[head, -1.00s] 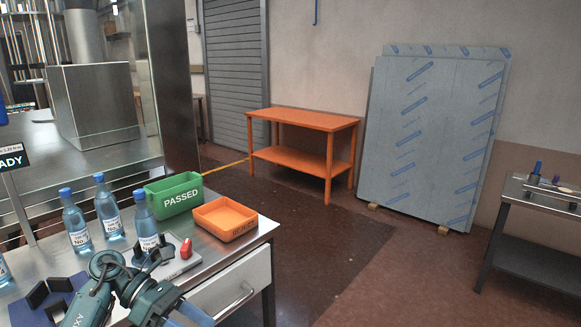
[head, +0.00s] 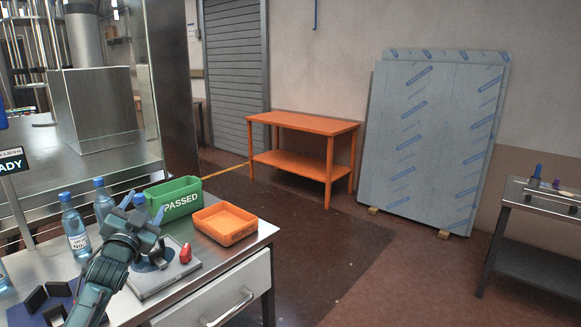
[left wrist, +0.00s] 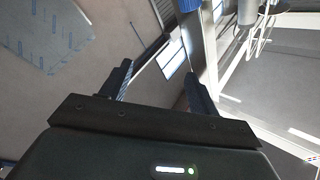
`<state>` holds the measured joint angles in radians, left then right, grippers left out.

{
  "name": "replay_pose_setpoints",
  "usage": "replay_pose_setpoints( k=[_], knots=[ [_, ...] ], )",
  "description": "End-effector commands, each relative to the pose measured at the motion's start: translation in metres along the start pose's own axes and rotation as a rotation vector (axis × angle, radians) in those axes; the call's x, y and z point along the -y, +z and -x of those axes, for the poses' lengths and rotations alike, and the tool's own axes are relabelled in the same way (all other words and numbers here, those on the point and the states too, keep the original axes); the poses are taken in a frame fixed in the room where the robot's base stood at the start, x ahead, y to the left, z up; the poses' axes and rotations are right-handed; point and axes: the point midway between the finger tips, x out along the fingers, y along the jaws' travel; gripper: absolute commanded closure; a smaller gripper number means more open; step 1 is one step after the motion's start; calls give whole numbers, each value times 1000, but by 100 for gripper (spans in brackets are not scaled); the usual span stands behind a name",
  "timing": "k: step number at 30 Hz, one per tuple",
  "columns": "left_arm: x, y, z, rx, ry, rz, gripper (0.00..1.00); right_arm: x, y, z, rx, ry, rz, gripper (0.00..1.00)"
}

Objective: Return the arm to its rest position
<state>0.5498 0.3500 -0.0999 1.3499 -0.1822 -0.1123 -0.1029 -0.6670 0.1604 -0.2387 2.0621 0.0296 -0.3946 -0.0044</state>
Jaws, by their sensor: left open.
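My left gripper (head: 143,210) is raised over the steel bench, in front of the bottles, with its fingers pointing up and away. It is open, and nothing shows between its fingers (left wrist: 158,85) in the left wrist view. My left arm comes in from the lower left edge of the head view. My right gripper is not in view.
Blue-capped bottles (head: 75,230) stand at the bench's left, one partly hidden by my gripper. A green PASSED bin (head: 175,203) and an orange tray (head: 226,224) stand beyond. A small device (head: 165,275) with a red item (head: 185,254) lies beside my gripper. Floor right of the bench is clear.

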Motion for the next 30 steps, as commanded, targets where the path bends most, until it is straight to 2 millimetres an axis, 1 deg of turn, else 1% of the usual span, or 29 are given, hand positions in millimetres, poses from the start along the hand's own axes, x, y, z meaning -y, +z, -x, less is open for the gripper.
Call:
replay_pose_setpoints(
  k=[1, 3, 5, 6, 9, 11, 12, 14, 15, 17, 18, 20, 21, 23, 24, 26, 27, 30],
  knots=[
    [-3, 13, 0, 70, 14, 75, 39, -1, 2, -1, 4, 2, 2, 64],
    [-10, 32, 3, 171, 37, 183, 39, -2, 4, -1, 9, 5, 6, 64],
    [-17, 46, 6, 255, 59, 271, 39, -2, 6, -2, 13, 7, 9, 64],
    [-27, 55, 12, 300, 78, 314, 39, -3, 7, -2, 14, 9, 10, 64],
    [-65, 70, 43, 317, 132, 304, 39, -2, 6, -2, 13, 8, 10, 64],
    [-84, 77, 61, 331, 161, 306, 39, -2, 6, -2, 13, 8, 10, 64],
    [-98, 82, 74, 342, 182, 308, 39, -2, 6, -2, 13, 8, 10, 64],
    [-119, 90, 96, 360, 215, 314, 39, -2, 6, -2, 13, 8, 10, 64],
    [-134, 94, 114, 373, 239, 320, 39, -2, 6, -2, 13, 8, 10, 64],
    [-157, 101, 142, 395, 279, 331, 39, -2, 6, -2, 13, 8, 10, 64],
    [-172, 104, 164, 412, 307, 341, 39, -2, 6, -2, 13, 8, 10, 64],
    [-196, 109, 202, 441, 351, 361, 39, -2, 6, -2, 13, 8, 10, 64],
    [-211, 110, 228, 461, 381, 376, 39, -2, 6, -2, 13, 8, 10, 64],
    [-232, 109, 270, 493, 425, 403, 39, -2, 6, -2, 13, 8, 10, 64],
    [-243, 107, 297, 515, 451, 422, 39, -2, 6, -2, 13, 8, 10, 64],
    [-256, 103, 335, 549, 486, 451, 39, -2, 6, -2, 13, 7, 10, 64],
    [-263, 99, 359, 570, 506, 472, 39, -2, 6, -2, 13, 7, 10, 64],
    [-274, 88, 406, 616, 544, 515, 39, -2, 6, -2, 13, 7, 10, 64]
  ],
)
